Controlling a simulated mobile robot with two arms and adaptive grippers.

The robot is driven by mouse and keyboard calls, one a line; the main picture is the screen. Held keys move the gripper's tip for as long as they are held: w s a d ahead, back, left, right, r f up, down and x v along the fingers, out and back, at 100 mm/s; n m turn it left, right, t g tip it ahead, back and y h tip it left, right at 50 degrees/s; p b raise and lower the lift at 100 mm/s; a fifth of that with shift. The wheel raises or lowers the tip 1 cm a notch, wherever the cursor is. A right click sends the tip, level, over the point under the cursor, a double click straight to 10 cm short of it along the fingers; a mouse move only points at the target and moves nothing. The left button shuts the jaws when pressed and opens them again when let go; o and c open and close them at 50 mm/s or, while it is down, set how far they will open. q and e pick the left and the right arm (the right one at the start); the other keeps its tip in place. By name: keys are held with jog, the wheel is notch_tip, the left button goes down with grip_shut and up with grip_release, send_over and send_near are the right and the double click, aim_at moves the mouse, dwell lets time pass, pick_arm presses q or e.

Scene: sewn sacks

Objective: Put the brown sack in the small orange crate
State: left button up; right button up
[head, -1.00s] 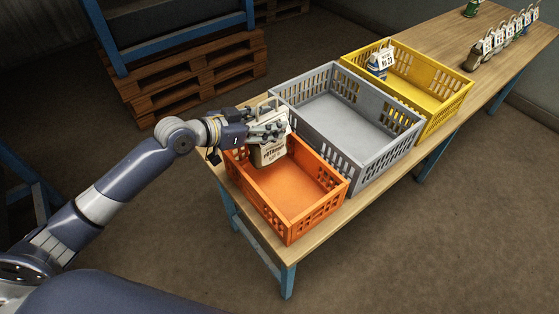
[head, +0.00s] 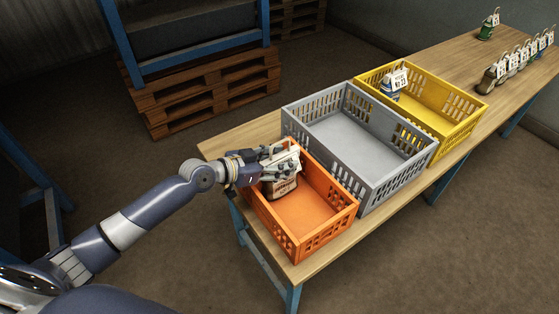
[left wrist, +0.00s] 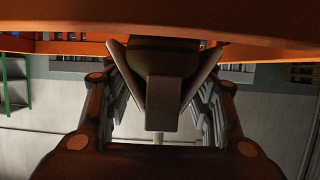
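The brown sack (head: 281,189), with a pale label part and dark print, is inside the small orange crate (head: 316,238), near its back left corner. My left gripper (head: 284,160) reaches over the crate's left wall and is shut on the upper part of the sack. The sack looks roughly upright; its base is at or close to the crate floor, and I cannot tell if it touches. In the left wrist view, a dark brown form (left wrist: 163,75) sits between the fingers, with the orange crate wall (left wrist: 160,22) across the top. My right gripper is not in view.
A larger grey crate (head: 372,195) stands right beside the orange one, then a yellow crate (head: 452,133) holding a blue and white sack (head: 392,86). Several sacks (head: 515,62) line the table's far end, with a green one (head: 487,30) apart. The orange crate's front half is clear.

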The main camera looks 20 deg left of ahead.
pick_arm(q)
jog(key=shift+o, duration=1.3)
jog(key=shift+r, duration=0.2)
jog(key=b+v, duration=0.2)
jog(key=v, duration=0.8)
jog(key=shift+s+a+f, duration=0.1)
jog(key=shift+a, duration=0.1)
jog(key=shift+s+a+r, duration=0.4)
jog(key=shift+s+r, duration=0.1)
jog(key=shift+s, duration=0.1)
